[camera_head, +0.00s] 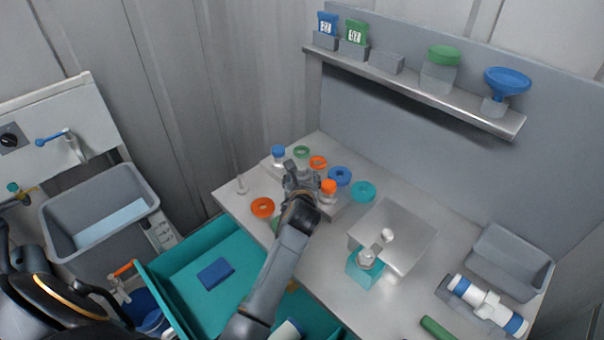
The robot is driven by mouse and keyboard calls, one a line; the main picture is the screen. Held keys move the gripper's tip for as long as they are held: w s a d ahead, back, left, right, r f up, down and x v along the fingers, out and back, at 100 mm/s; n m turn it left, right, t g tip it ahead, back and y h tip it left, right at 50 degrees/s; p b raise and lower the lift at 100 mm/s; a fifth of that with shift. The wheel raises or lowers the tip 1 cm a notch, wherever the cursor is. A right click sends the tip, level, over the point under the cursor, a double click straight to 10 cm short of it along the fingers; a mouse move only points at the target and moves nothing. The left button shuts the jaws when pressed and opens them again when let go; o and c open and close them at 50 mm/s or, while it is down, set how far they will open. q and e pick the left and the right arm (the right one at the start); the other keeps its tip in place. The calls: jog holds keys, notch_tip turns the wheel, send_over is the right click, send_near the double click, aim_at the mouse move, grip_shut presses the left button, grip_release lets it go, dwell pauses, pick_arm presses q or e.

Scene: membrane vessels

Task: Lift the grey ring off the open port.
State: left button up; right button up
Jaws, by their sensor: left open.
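My left gripper (301,171) is open above the workbench, among coloured rings and capped bottles. Its fingers point away from the camera and partly hide what is under them. I cannot make out a grey ring for certain. A white pipe-like vessel with blue ends (486,305) lies in a grey holder at the bench's right. It has a raised white middle part, but I cannot tell whether that is the open port. My left gripper is well away from this vessel. My right gripper is not in view.
Near the gripper are a blue-capped bottle (278,154), an orange-capped bottle (328,189), an orange ring (262,207) and a teal ring (363,197). A metal box (410,235) stands mid-bench. A grey bin (512,263) is right; a shelf (430,96) hangs behind. An open teal drawer (190,252) lies below.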

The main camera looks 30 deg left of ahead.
pick_arm(q)
jog(key=shift+w+a+f, duration=0.2)
jog(key=shift+w, duration=0.25)
jog(key=c, duration=0.5)
